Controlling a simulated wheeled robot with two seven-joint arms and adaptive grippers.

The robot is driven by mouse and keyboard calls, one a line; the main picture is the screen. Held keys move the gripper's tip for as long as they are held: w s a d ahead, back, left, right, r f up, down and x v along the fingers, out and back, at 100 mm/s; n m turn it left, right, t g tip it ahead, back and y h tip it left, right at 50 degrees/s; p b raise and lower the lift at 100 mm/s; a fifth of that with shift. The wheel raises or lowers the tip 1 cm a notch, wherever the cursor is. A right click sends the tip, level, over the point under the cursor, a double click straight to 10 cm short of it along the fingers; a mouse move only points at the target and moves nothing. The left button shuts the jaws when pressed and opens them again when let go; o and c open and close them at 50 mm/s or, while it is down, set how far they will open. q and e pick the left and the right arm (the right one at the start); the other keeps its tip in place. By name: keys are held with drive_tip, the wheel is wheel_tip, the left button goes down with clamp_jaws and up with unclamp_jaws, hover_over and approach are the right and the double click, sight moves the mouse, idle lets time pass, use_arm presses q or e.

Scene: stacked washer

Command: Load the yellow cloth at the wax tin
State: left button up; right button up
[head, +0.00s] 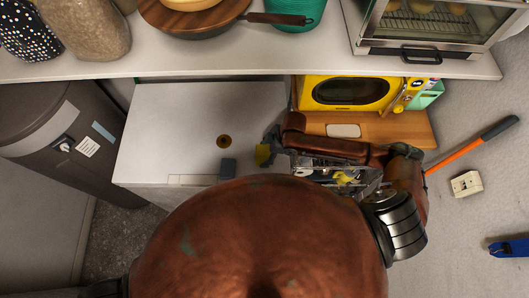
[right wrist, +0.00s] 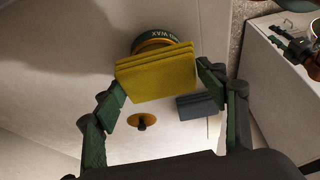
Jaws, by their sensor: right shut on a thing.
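The yellow cloth (right wrist: 155,75) is a folded, layered block. It lies between the two fingers of my right gripper (right wrist: 161,88), which is shut on it. The cloth also shows in the head view (head: 262,155), beside the right gripper (head: 270,148) near the right edge of a white top. The wax tin (right wrist: 162,38), round and dark green and yellow with lettering, is just behind the cloth in the right wrist view, partly covered by it. I cannot make out the tin in the head view. My left gripper is not in view.
A grey block (head: 228,168) and a small brown round piece (head: 223,141) are on the white top (head: 165,125). A shelf (head: 200,63) runs above. A yellow appliance (head: 350,91) stands to the right. The left part of the white top is clear.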

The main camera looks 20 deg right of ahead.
sight(265, 154)
drive_tip(key=shift+f, duration=0.3)
drive_tip(key=shift+s+f+p, duration=0.1)
drive_tip(key=shift+p, duration=0.25)
idle(2.1)
wheel_tip(265, 154, up, 7)
drive_tip(key=p, duration=0.7)
drive_tip(key=shift+p, duration=0.4)
idle(0.5)
